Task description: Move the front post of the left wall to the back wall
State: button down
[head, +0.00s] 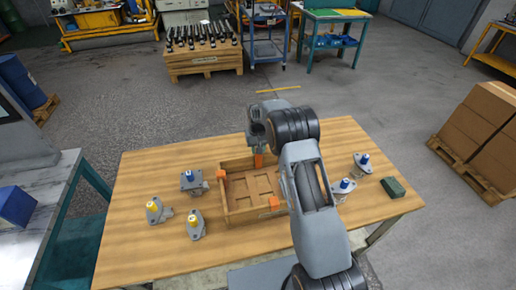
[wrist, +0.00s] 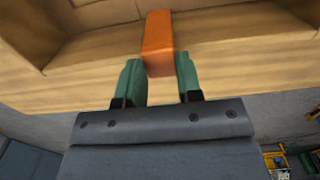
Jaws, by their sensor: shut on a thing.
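The shallow wooden tray (head: 240,217) stands near the middle of the table, with orange posts on its walls. My gripper (head: 258,152) is at the back wall, shut on an orange post (head: 259,161). In the wrist view, the green fingers of my gripper (wrist: 160,78) sit on either side of that orange post (wrist: 158,40), which is at the tray wall (wrist: 85,72). I cannot tell whether it is fully seated. Another orange post (head: 221,174) is on the left wall towards the back, and one (head: 274,202) is at the front wall. My arm hides the tray's right side.
Motors with yellow tops (head: 153,208) and a blue-topped one (head: 191,181) stand left of the tray. More blue-topped motors (head: 362,162) stand to the right, with a dark green block (head: 393,187) beside them. The table's far left (head: 130,180) is clear.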

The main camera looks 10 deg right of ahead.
jog(key=shift+f+b, duration=0.35)
jog(key=shift+f, duration=0.15)
jog(key=c, duration=0.7)
grip_release()
jog(key=shift+r, duration=0.1)
notch_tip(320, 180, up, 14)
jog(key=b, duration=0.1)
jog(key=s+r+t, duration=0.2)
jog(key=s+r, duration=0.1)
jog(key=s, duration=1.2)
jog(key=s+r+t, duration=0.2)
jog(key=s+r, duration=0.1)
jog(key=s, duration=1.3)
jog(key=shift+r, duration=0.15)
